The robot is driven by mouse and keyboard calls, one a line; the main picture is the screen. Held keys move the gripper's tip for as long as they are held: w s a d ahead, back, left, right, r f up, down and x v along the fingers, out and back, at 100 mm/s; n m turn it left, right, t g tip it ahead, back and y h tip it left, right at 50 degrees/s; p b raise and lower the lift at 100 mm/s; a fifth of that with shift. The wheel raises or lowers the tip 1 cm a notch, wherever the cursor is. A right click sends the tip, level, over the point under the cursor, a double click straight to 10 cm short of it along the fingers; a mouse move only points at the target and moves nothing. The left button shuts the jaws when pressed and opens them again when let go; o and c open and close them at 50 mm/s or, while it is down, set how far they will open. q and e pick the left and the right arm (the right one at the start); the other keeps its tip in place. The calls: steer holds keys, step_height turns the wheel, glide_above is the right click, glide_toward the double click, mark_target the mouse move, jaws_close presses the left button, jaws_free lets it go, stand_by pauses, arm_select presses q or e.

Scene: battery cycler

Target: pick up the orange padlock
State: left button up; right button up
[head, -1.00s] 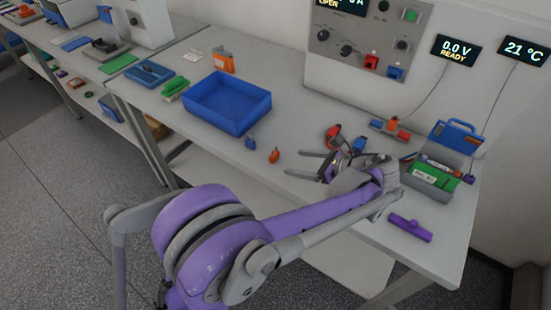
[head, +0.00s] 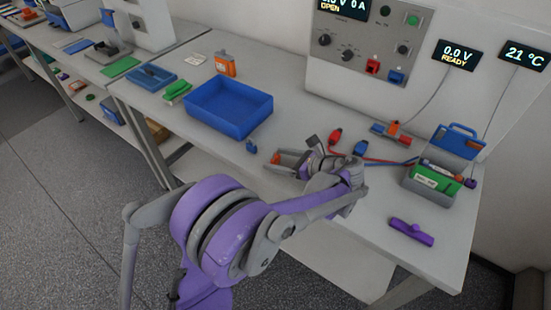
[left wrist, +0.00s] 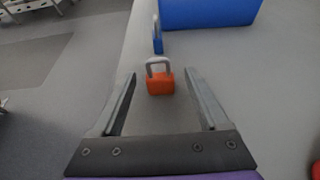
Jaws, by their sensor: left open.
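The orange padlock (left wrist: 160,83) stands on the bench between the two open fingers of my left gripper (left wrist: 163,100), with its grey shackle pointing away from the palm in the left wrist view. The fingers are on either side of it, with gaps on both sides. In the head view the left gripper (head: 287,166) is low over the bench near the front edge, and the orange padlock (head: 276,159) shows only in part at its fingertips. A blue padlock (head: 251,146) stands just beyond, and also shows in the left wrist view (left wrist: 157,43). My right gripper is not seen.
A blue tray (head: 232,121) is beyond the padlocks. Red and blue cable plugs (head: 335,136) lie right of the gripper. A grey box with a blue handle (head: 430,186) and a purple object (head: 411,232) are further right. The bench's front edge runs close by.

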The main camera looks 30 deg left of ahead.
arm_select(q)
steer(key=shift+a+f, duration=0.2)
steer(key=shift+a, duration=0.3)
jaws_close()
